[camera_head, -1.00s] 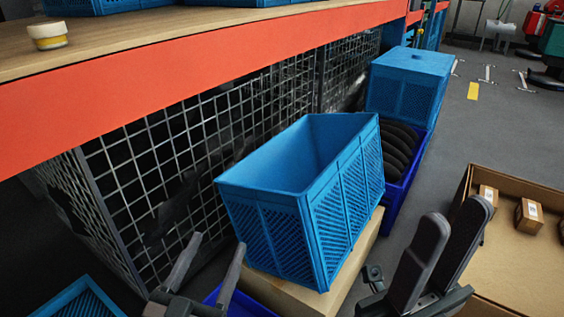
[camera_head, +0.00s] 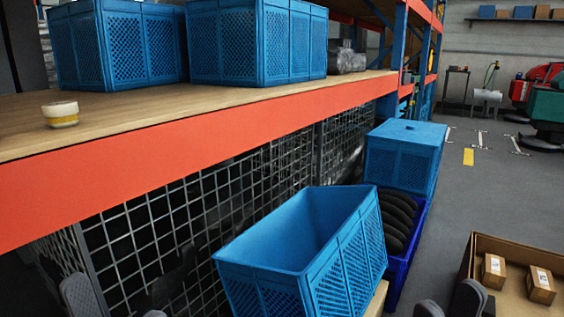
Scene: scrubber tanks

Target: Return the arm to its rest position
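My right gripper (camera_head: 449,302) shows only as two dark fingertips at the bottom edge, right of the tilted blue crate. The tips stand apart with nothing seen between them. My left gripper (camera_head: 116,305) shows at the bottom left as two grey fingertips, spread apart and empty, in front of the wire mesh. The rest of both grippers and both arms is below the picture.
A wooden shelf with an orange beam (camera_head: 190,139) bears blue crates (camera_head: 260,43) and a tape roll (camera_head: 61,114). Below are an empty tilted blue crate (camera_head: 345,263) and a lidded blue crate (camera_head: 403,160). A cardboard box (camera_head: 515,248) holds small cartons. Grey floor beyond is open.

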